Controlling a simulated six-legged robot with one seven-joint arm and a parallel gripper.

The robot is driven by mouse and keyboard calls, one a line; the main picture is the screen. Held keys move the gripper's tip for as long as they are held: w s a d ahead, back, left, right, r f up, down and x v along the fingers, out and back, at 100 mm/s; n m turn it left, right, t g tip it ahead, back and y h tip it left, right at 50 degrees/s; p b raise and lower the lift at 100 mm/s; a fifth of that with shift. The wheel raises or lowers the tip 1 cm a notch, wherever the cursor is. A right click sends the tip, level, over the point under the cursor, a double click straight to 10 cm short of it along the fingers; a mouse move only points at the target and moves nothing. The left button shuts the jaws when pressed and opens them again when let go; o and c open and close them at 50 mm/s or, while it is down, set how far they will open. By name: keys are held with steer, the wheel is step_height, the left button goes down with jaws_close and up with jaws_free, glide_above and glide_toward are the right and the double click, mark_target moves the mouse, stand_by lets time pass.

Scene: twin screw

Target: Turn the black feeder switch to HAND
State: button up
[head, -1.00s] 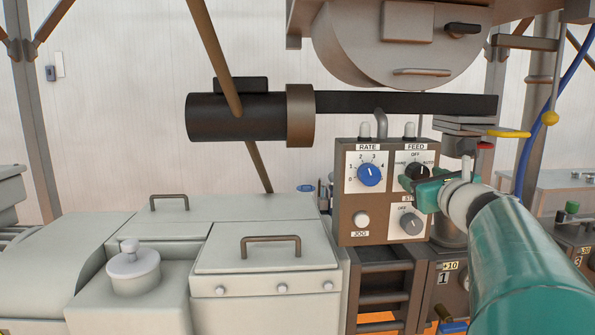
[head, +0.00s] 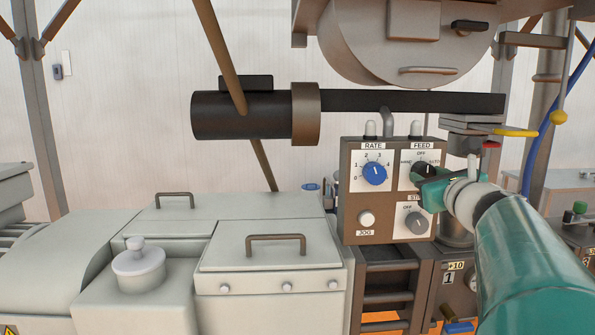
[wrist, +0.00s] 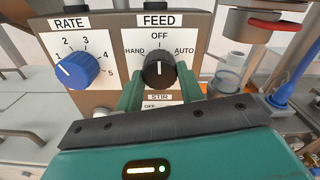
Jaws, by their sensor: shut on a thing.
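The black FEED switch (wrist: 159,70) is a round knob on the brown control panel, under the marks HAND on the left, OFF at the top and AUTO on the right. Its white pointer line stands about upright, toward OFF. The switch also shows in the head view (head: 424,170), partly covered by my gripper. My green gripper (wrist: 160,84) has one finger on each side of the knob and is shut on it. In the head view my gripper (head: 430,185) reaches the panel from the right.
The blue RATE knob (wrist: 77,70) sits left of the switch. Below are the grey STIR knob (head: 415,221), close under my gripper, and the white JOG button (head: 366,218). A red-topped part (wrist: 277,25) stands to the right. Two small lamps top the panel.

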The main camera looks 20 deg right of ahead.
steer(key=n, duration=0.5)
steer(key=shift+n, duration=0.3)
steer(key=n, duration=0.5)
steer(key=shift+r+n, duration=0.1)
steer(key=shift+n, duration=0.3)
steer(key=o, duration=1)
steer(key=shift+s, duration=0.1)
steer(key=v, duration=1.3)
steer(key=shift+s+a, duration=0.1)
steer(key=shift+s, duration=0.2)
